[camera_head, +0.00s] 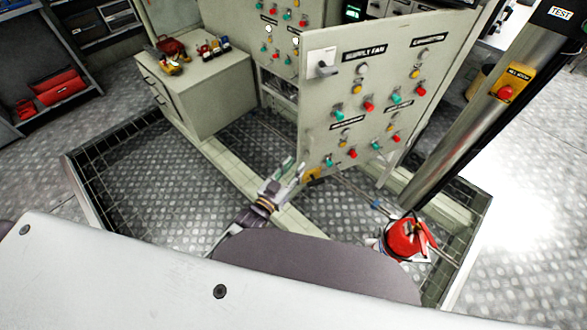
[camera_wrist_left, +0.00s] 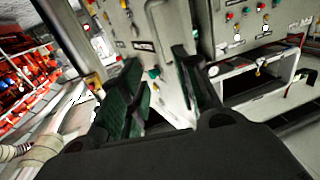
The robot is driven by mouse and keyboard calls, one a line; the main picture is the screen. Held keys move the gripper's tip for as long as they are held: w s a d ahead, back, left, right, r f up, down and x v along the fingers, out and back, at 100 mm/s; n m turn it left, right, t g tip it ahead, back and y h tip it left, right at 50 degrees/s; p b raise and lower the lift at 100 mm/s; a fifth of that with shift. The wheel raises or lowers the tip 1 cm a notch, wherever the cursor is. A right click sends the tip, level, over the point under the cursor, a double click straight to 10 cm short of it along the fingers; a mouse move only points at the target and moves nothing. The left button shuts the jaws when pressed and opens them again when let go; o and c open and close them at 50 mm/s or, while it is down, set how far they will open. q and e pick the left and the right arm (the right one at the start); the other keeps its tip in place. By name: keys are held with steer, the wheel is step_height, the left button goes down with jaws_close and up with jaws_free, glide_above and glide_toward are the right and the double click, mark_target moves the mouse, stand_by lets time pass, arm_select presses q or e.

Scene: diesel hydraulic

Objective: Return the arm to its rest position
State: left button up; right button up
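My left gripper (camera_head: 291,172) is in front of the open control cabinet door (camera_head: 372,90), close to its lower left corner. Its two fingers are apart with nothing between them. In the left wrist view the gripper (camera_wrist_left: 158,90) shows dark fingers with green pads, spread apart, and the pale door panel lies beyond the gap. Whether a finger touches the door cannot be told. My left forearm is partly hidden behind my own body in the head view. My right arm and gripper are in neither view.
A grey cabinet (camera_head: 205,92) with small items on top stands at the left. Checkered floor (camera_head: 160,190) to the left is clear.

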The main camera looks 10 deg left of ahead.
arm_select(q)
steer(key=shift+f, duration=0.1)
stand_by(0.3)
steer(key=s+a+f+g+y, duration=0.1)
steer(key=s+a+f+g, duration=0.3)
steer(key=f, duration=0.8)
steer(key=s+a+f+g+y, duration=0.2)
steer(key=s+f, duration=0.4)
steer(key=f, duration=0.5)
steer(key=s+a+f+g+y, duration=0.1)
steer(key=s+a+f+g, duration=0.3)
steer(key=f, duration=0.8)
steer(key=s+a+f+n+g+y, duration=0.15)
steer(key=s+a+f, duration=0.35)
steer(key=s, duration=0.5)
steer(key=s+a+f+g+y, duration=0.1)
steer(key=s+a+f+g, duration=0.15)
steer(key=s+f, duration=0.6)
steer(key=s+a+f+g+y, duration=0.15)
steer(key=s+a+f, duration=0.25)
steer(key=s, duration=0.8)
steer(key=shift+h, duration=0.6)
steer(key=shift+w+d, duration=0.3)
steer(key=shift+w, duration=0.7)
steer(key=shift+w+d, duration=0.3)
steer(key=shift+w, duration=0.65)
steer(key=shift+w, duration=0.15)
